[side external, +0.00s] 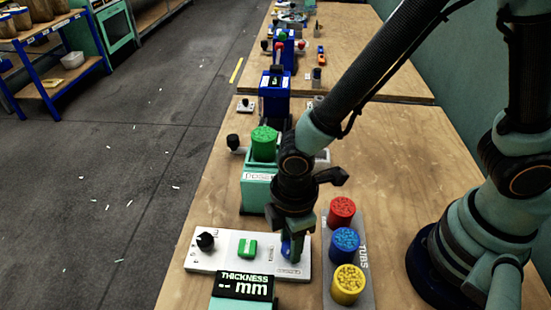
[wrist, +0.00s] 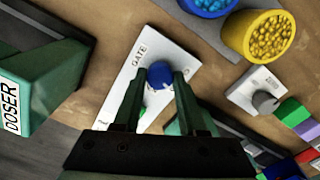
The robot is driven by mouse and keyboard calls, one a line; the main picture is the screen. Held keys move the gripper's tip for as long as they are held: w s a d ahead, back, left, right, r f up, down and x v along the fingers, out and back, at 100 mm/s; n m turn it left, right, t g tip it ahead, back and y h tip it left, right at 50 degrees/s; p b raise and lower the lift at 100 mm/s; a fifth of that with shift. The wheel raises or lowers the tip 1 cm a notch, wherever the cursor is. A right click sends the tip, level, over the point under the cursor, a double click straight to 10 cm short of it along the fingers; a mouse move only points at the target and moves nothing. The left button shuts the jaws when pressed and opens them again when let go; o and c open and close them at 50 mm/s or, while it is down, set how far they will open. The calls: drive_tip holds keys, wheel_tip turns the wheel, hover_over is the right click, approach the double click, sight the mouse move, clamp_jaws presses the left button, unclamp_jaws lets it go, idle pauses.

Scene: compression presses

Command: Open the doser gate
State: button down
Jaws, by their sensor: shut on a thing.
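The gate control is a blue knob on a white plate (wrist: 125,82) marked GATE in the wrist view. The blue knob (wrist: 160,73) sits between the fingertips of my gripper (wrist: 156,88), which is shut on it. In the side view my gripper (side external: 291,240) points down over the right part of the white panel (side external: 222,258), and its fingers mostly hide the knob. The teal doser (side external: 257,192) stands behind the panel with a green tub on top. Its labelled side (wrist: 30,95) shows at the left of the wrist view. The gate itself is not clearly seen.
The panel also bears a black knob (side external: 205,241) and a green button (side external: 247,247). A thickness display (side external: 245,286) stands in front. Red (side external: 342,209), blue (side external: 345,241) and yellow (side external: 348,283) tubs stand close to the right. Blue presses (side external: 274,95) stand farther back.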

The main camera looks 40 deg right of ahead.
drive_tip(key=m, duration=1.1)
drive_tip(key=shift+m, duration=1.7)
drive_tip(key=shift+c, duration=2.3)
unclamp_jaws()
drive_tip(key=shift+r, duration=0.1)
wheel_tip(320, 180, up, 12)
